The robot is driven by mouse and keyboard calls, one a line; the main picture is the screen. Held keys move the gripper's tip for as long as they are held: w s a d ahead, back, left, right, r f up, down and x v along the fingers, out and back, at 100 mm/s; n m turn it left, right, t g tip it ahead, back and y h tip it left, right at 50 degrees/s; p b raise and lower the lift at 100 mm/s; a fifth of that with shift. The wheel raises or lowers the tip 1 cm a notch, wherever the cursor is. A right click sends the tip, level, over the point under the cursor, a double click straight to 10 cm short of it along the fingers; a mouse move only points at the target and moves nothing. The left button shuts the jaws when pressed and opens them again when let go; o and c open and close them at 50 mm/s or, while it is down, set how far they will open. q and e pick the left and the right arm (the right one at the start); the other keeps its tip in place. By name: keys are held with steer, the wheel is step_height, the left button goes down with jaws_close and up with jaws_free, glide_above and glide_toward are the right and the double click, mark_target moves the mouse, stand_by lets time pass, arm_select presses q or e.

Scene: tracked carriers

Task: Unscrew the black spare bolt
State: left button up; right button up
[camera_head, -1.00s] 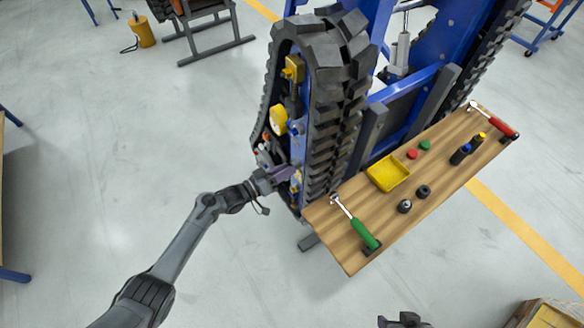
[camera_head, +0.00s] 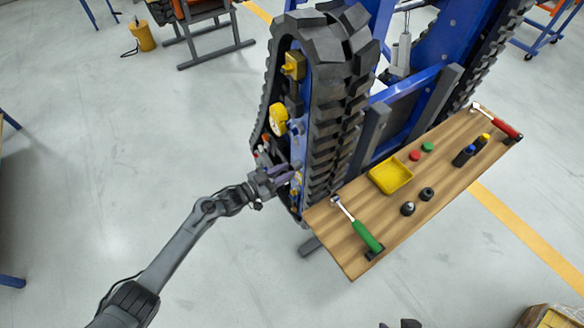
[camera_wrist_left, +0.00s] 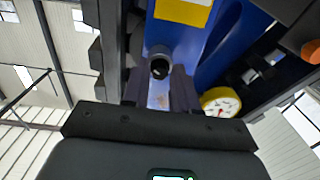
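A black round bolt-like part (camera_wrist_left: 159,66) stands out from the blue side panel (camera_wrist_left: 170,100) in the left wrist view; I take it as the black spare bolt. My left gripper (camera_wrist_left: 159,84) has its two dark fingers apart, with the black part just ahead of the gap between their tips. I cannot tell whether they touch it. In the head view my left gripper (camera_head: 288,172) is at the lower side of the carrier, inside the track loop, and the bolt cannot be made out there. Only a dark bit of my right gripper (camera_head: 402,324) shows at the bottom edge.
The black track (camera_head: 335,110) stands close beside my left gripper. A round gauge (camera_wrist_left: 220,103) is right of the fingers. A wooden shelf (camera_head: 440,187) holds a yellow tray (camera_head: 391,176), a green-handled tool (camera_head: 366,237) and small parts.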

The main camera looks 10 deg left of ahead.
arm_select(q)
jaws_close()
steer(key=n+p, duration=0.1)
steer(key=n, duration=0.2)
steer(key=shift+r, duration=0.2)
steer(key=n+p, duration=0.1)
steer(key=n, duration=0.3)
steer(key=shift+p, duration=0.35)
steer(key=n, duration=0.2)
steer(key=shift+f+n, duration=0.2)
steer(key=shift+n, duration=0.2)
